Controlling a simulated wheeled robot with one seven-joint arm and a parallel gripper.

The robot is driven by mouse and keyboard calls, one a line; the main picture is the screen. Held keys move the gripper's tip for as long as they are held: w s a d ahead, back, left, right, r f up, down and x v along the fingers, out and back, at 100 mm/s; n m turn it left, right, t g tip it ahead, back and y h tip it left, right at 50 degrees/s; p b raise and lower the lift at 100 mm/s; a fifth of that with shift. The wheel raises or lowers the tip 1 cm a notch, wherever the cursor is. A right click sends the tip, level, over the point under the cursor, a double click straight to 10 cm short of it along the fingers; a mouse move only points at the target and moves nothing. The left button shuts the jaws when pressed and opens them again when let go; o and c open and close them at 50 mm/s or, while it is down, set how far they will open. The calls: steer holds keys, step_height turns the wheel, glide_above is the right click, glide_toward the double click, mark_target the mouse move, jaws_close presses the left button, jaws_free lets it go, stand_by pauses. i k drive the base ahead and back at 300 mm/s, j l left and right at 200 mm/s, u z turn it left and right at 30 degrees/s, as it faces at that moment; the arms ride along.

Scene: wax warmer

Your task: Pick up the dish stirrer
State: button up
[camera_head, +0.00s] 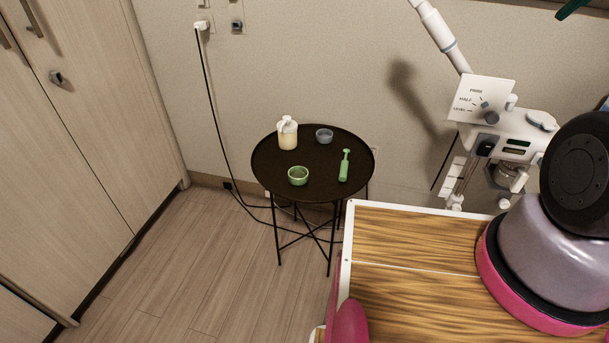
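A green tool with a thick handle and a thin neck ending in a small head, which looks like the dish stirrer (344,167), lies on the right side of a round black table (321,188). The thick handle end points toward the front and the small head toward the back. A green bowl (298,176) stands to its left, near the front of the table. A grey-blue bowl (324,136) stands behind it, to the left. My gripper is not in view, and nothing is touching the tool.
A cream bottle (288,136) stands at the table's back left. A wood-grained surface with a white edge (414,233) fills the lower right. A white device on a stand (508,136) is at the right. Floor (205,265) is clear at front left; a black cable runs behind.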

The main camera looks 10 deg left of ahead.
mark_target(344, 169)
steer(key=j+z, duration=0.15)
steer(key=j, duration=0.3)
steer(key=j+z, duration=0.1)
steer(key=j, duration=0.35)
steer(key=k+j+z, duration=0.15)
steer(key=j, duration=0.25)
steer(key=j+z, duration=0.1)
steer(key=j, duration=0.35)
steer(key=k+j+z, duration=0.15)
steer(key=j, duration=0.25)
steer(key=k+j+z, duration=0.1)
steer(key=j, duration=0.35)
